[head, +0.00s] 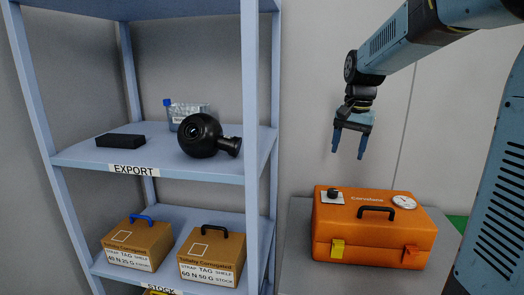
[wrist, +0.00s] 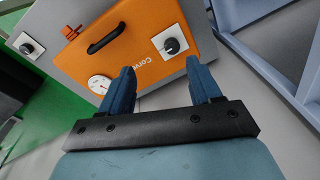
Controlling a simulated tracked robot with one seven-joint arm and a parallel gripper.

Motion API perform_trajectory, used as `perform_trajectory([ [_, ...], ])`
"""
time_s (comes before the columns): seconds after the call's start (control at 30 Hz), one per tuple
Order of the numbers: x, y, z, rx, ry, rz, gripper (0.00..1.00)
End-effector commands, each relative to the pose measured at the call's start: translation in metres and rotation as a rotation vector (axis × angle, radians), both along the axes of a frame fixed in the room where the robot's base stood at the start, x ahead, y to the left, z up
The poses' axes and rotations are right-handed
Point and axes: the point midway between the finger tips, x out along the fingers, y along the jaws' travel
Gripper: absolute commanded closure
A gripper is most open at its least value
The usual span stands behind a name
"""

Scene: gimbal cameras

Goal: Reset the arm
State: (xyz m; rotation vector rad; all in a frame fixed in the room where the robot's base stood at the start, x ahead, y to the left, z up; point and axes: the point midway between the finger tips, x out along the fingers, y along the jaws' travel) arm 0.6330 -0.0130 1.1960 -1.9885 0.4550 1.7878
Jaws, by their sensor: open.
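My gripper (head: 349,142) hangs from my blue arm at the upper right of the head view, pointing down. Its two blue fingers are apart, with nothing between them. In the wrist view my gripper (wrist: 161,88) also shows open and empty. An orange case (head: 372,226) stands below and slightly right of it on a grey surface, well clear of the fingers. The case has a black handle, a round white dial and a black knob on a white plate. The case (wrist: 140,62) also shows beyond the fingers in the wrist view.
A blue-grey shelf (head: 215,171) stands left. Its EXPORT level holds a black camera ball (head: 200,136), a flat black box (head: 120,141) and a clear container (head: 187,114). Two cardboard boxes, the left (head: 137,245) and the right (head: 211,257), sit below. Air around my gripper looks clear.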

Motion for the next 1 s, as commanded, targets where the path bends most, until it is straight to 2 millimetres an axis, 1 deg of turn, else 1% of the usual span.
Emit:
perform_trajectory([
  [0.03,-0.016,0.000,0.005,-0.001,-0.025,0.025,0.37],
  [0.2,-0.062,0.002,0.014,-0.015,-0.093,0.120,0.37],
  [0.33,-0.097,0.003,0.016,-0.033,-0.147,0.190,0.37],
  [0.57,-0.156,0.007,0.011,-0.080,-0.240,0.314,0.37],
  [0.7,-0.190,0.010,0.003,-0.119,-0.293,0.387,0.37],
  [0.8,-0.211,0.011,-0.005,-0.147,-0.326,0.433,0.37],
  [0.9,-0.226,0.012,-0.012,-0.172,-0.350,0.470,0.37],
  [1.0,-0.236,0.013,-0.017,-0.191,-0.366,0.495,0.37],
])
